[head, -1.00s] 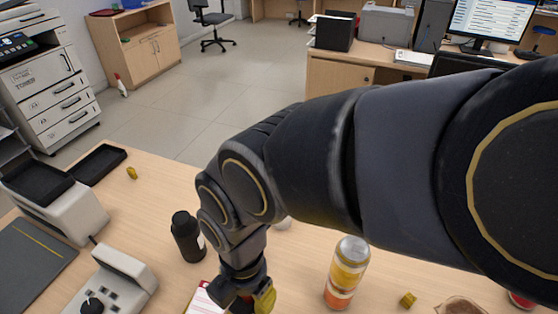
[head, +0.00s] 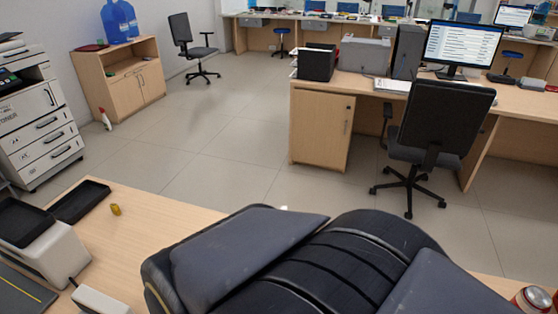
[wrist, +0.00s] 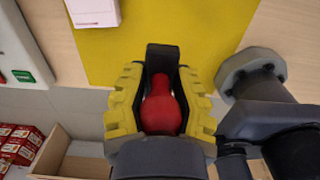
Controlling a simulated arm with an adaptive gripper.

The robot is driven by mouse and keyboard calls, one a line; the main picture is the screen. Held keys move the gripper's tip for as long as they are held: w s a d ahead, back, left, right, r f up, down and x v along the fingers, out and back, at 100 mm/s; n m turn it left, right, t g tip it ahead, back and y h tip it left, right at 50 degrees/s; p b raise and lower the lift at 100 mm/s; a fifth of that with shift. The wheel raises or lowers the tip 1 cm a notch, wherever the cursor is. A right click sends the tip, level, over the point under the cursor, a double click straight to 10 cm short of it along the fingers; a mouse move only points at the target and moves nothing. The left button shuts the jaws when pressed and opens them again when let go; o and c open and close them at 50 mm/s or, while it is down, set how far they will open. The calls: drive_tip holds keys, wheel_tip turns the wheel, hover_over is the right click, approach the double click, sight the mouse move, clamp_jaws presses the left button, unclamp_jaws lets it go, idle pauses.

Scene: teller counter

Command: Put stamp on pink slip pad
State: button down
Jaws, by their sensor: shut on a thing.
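In the wrist view my gripper (wrist: 160,90) is shut on a red, rounded thing (wrist: 160,108), which looks like the handle of the stamp. Its yellow-padded fingers stand on either side of it. The stamp's lower end is hidden by the gripper. A pale pad with a pinkish edge (wrist: 93,12), probably the pink slip pad, is cut off by the top edge, up and left of the gripper and apart from it. In the head view my arm hides the gripper, stamp and pad.
A yellow flat area (wrist: 205,30) lies behind the gripper in the wrist view. Red boxes (wrist: 20,148) show at lower left.

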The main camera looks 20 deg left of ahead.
drive_tip(key=w+a+f, duration=0.1)
drive_tip(key=a+f, duration=0.2)
drive_tip(key=a, duration=0.1)
drive_tip(key=w+a+f, duration=0.2)
drive_tip(key=a+f, duration=0.1)
drive_tip(key=w+a+f, duration=0.2)
drive_tip(key=a+f, duration=0.1)
drive_tip(key=a, duration=0.1)
drive_tip(key=shift+w+a, duration=0.2)
drive_tip(key=shift+a, duration=0.15)
drive_tip(key=shift+w+a+f, duration=0.1)
drive_tip(key=shift+a+f, duration=0.05)
drive_tip(key=shift+f, duration=1.7)
drive_tip(key=shift+f, duration=0.1)
drive_tip(key=c, duration=0.9)
unclamp_jaws()
